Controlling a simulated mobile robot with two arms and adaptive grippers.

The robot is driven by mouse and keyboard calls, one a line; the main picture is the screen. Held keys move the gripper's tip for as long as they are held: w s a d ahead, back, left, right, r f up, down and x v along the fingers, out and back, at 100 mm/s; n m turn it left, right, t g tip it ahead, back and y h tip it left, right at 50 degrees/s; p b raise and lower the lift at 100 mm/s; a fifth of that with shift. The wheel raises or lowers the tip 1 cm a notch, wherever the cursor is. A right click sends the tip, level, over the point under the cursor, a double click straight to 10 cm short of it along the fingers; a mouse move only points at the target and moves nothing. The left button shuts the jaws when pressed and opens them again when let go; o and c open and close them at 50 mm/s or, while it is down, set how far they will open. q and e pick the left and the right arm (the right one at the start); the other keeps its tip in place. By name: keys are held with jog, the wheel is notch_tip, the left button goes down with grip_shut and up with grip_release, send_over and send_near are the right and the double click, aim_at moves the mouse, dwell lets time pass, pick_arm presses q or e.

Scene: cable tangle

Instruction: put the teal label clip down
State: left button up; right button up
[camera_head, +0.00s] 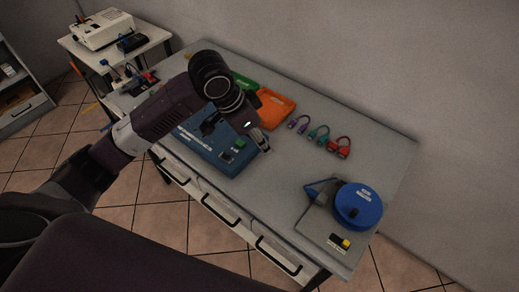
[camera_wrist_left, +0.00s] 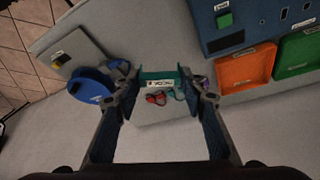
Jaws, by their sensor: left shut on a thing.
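The teal label clip (camera_wrist_left: 158,77) has a white label with dark print that is too small to read. In the left wrist view my left gripper (camera_wrist_left: 160,84) is shut on it, one finger at each end. In the head view my left gripper (camera_head: 264,146) is above the table (camera_head: 388,150), by the right end of the blue panel box (camera_head: 212,150). I cannot make out the clip in that view. My right gripper is not in view.
Purple (camera_head: 299,124), teal (camera_head: 319,134) and red (camera_head: 340,147) short cables lie in a row. A blue reel (camera_head: 365,198) sits on a grey plate (camera_head: 318,228). Orange (camera_head: 273,109) and green (camera_head: 245,84) trays lie behind the box. Bare tabletop lies between cables and reel.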

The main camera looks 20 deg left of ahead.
pick_arm(q)
notch_tip(320, 180, down, 12)
jog(key=shift+a+f+p, duration=0.1)
jog(key=shift+f+p, duration=0.1)
jog(key=shift+p, duration=0.55)
jog(key=shift+f, duration=0.65)
notch_tip(320, 180, down, 4)
jog(key=shift+r, duration=0.25)
jog(key=shift+f, duration=0.2)
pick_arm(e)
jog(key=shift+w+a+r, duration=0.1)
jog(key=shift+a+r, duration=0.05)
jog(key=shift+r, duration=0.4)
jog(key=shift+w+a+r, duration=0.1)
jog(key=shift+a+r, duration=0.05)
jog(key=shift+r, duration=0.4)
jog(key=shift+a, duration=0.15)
